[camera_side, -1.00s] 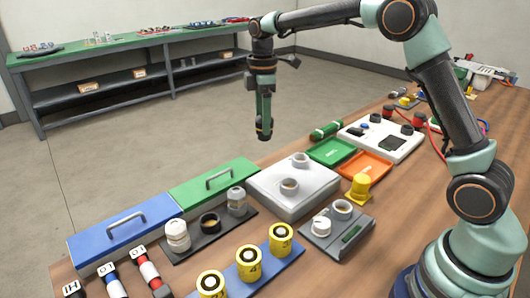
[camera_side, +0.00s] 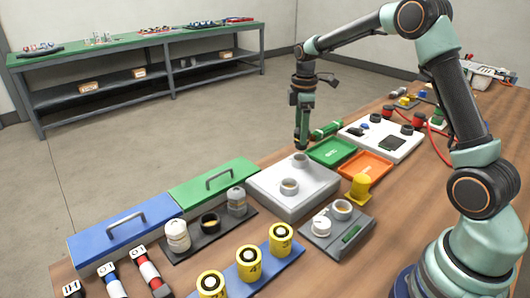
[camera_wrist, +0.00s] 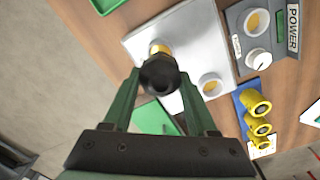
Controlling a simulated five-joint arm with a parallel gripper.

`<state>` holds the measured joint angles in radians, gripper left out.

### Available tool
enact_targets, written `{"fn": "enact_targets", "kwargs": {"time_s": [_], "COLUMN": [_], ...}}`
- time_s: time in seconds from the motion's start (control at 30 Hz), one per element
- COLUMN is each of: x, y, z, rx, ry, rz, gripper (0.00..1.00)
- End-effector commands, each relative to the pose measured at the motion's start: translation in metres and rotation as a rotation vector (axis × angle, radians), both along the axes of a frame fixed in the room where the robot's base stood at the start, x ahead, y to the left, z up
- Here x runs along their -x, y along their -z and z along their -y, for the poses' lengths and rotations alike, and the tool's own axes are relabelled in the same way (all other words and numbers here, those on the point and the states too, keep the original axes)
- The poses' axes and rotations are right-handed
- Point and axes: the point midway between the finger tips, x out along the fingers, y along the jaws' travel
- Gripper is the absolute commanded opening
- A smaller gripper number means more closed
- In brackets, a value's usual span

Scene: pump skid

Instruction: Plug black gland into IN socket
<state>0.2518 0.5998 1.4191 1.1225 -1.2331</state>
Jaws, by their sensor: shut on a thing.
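My gripper (camera_wrist: 160,100) is shut on the black gland (camera_wrist: 159,76), a dark round piece between its green fingertips in the wrist view. In the side view my gripper (camera_side: 301,143) points down just above the rear socket (camera_side: 300,160) of the white block (camera_side: 270,200). The block also has a front socket (camera_side: 289,187), which stands clear of my gripper. In the wrist view the gland partly covers one socket (camera_wrist: 160,49), and the other socket (camera_wrist: 211,85) is in plain view. I cannot read an IN label. Whether the gland touches the rear socket cannot be told.
A green tray (camera_side: 350,152) and an orange tray (camera_side: 385,166) lie beyond the block. A green lidded box (camera_side: 235,172) stands left of it. A grey module (camera_side: 340,245) and yellow cylinders (camera_side: 248,265) stand in front.

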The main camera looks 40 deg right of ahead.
Motion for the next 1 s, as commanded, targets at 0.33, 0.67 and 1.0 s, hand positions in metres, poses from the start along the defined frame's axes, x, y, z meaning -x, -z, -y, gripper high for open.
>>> {"fn": "enact_targets", "kwargs": {"time_s": [0.33,0.67,1.0], "x": [0.000,0.000,0.000], "y": [0.017,0.016,0.016], "z": [0.000,0.000,0.000], "rx": [0.000,0.000,0.000], "ry": [0.000,0.000,0.000], "rz": [0.000,0.000,0.000], "gripper": [0.00,0.00,0.00]}}
